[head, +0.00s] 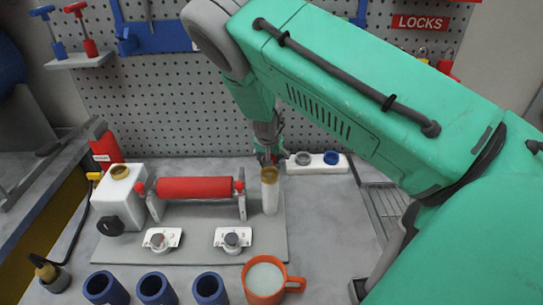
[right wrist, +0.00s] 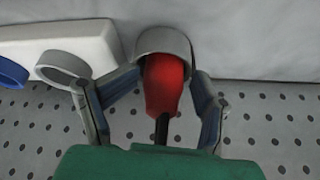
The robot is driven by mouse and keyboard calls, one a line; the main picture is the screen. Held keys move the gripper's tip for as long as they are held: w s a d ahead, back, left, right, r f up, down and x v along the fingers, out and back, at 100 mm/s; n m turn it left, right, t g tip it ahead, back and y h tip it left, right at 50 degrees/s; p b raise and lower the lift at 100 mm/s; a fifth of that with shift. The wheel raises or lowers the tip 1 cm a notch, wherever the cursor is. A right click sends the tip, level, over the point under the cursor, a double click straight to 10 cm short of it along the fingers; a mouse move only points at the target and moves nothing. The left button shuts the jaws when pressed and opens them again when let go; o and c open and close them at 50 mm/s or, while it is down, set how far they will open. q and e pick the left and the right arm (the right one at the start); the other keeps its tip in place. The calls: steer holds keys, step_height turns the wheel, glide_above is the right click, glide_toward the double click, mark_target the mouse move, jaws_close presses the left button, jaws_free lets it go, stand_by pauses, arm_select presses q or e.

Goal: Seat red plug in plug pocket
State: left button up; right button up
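The red plug (right wrist: 164,85) shows between the fingertips of my right gripper (right wrist: 165,78) in the right wrist view. The tips close in on it from both sides. Its far end meets a grey ring-shaped collar (right wrist: 163,41); I cannot tell whether this is part of the plug or a pocket. A dark stem runs back from the plug toward my palm. In the head view my right gripper (head: 268,152) points down behind the gold-topped white cylinder, which hides part of the tips. A white block (head: 316,168) with grey and blue rings stands just right of it. My left gripper is out of view.
A plate bears a red roller (head: 195,188), a white jug (head: 118,200) and two white-based knobs (head: 232,240). Blue cups (head: 157,288) and an orange mug (head: 265,283) stand in front. A pegboard (head: 150,105) closes off the back. Bench space right of the plate is clear.

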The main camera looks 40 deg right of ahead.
steer(key=shift+a, duration=0.35)
steer(key=shift+d+r, duration=0.2)
steer(key=shift+r, duration=0.25)
steer(key=v, duration=1.2)
steer(key=shift+r, duration=0.3)
steer(key=shift+s+d+f, duration=0.1)
steer(key=shift+d, duration=0.05)
